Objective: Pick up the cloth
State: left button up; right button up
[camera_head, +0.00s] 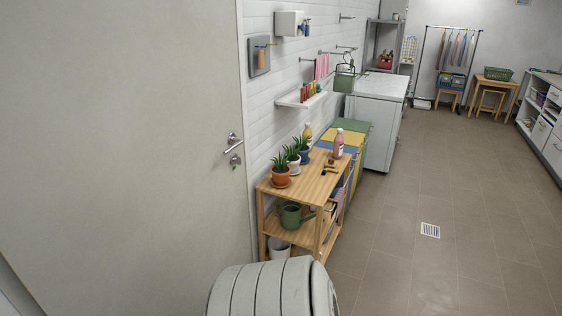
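A pink cloth (321,67) hangs from a rail on the white tiled wall, beyond the small wall shelf. It is small in the view, and its lower part is close behind the shelf items. Several garments (456,50) hang on a rack at the far end of the room. I cannot tell which of these is the task's cloth. Neither of my grippers shows in the view.
A wooden shelf unit (305,186) with potted plants stands along the left wall, before coloured bins (353,137) and a white-topped cabinet (380,88). A closed door (120,150) fills the left. The tiled floor (450,180) is clear at centre right.

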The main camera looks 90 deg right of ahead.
aim_at(339, 198)
jog(key=z, duration=3.25)
jog(key=u, duration=3.65)
jog(key=z, duration=3.65)
